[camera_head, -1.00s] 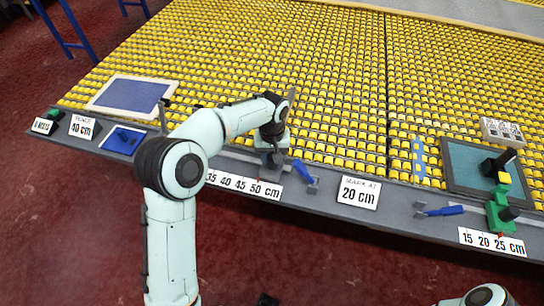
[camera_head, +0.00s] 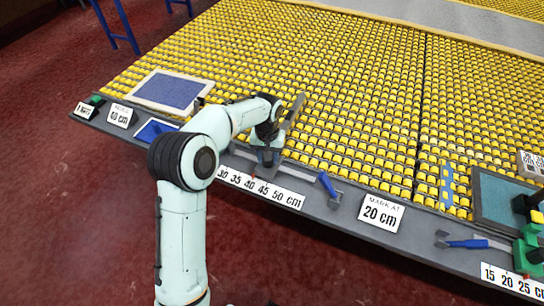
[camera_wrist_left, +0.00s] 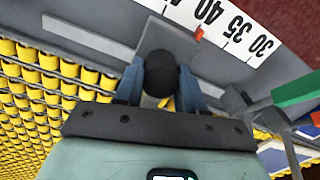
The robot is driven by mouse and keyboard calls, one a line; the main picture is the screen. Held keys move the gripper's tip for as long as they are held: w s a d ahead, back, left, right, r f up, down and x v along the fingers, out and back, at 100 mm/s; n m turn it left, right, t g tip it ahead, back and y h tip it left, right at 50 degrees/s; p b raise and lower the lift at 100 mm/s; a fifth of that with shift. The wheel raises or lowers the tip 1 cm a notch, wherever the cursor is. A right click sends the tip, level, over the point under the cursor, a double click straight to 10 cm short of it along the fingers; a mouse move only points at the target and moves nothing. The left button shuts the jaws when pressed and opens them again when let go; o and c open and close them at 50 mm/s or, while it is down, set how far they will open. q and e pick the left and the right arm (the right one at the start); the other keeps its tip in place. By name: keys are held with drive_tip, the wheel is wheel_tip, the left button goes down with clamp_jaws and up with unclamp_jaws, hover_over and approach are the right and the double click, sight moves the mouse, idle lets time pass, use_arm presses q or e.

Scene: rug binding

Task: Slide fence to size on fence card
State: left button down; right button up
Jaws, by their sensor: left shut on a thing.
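The fence card (camera_head: 120,115) stands at the left of the table edge and reads 40 cm. The fence (camera_head: 294,112) is a grey bar reaching over the yellow rollers. My left gripper (camera_head: 268,155) is at its near end. In the left wrist view my left gripper (camera_wrist_left: 160,88) is shut on the fence's round black knob (camera_wrist_left: 161,72), with a blue fingertip on each side. A small red pointer (camera_wrist_left: 199,34) sits beside the white scale (camera_wrist_left: 236,28), close to the 40 mark. The scale strip (camera_head: 260,188) runs 30 to 50 cm. My right gripper is out of view.
A blue-handled lever (camera_head: 328,186) stands right of the scale, beside the "mark at 20 cm" card (camera_head: 381,212). Another blue-handled tool (camera_head: 462,242) lies further right. A framed blue pad (camera_head: 172,92) lies at the left. Yellow rollers fill the table top.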

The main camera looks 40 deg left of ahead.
use_arm(q)
drive_tip(key=c, duration=0.7)
unclamp_jaws()
drive_tip(key=shift+o, duration=0.2)
wheel_tip(320, 180, up, 14)
drive_tip(key=p, duration=0.2)
drive_tip(key=shift+f, duration=0.25)
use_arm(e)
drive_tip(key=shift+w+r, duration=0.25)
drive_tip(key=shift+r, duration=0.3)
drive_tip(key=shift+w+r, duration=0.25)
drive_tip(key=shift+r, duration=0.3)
use_arm(q)
drive_tip(key=shift+f, duration=0.1)
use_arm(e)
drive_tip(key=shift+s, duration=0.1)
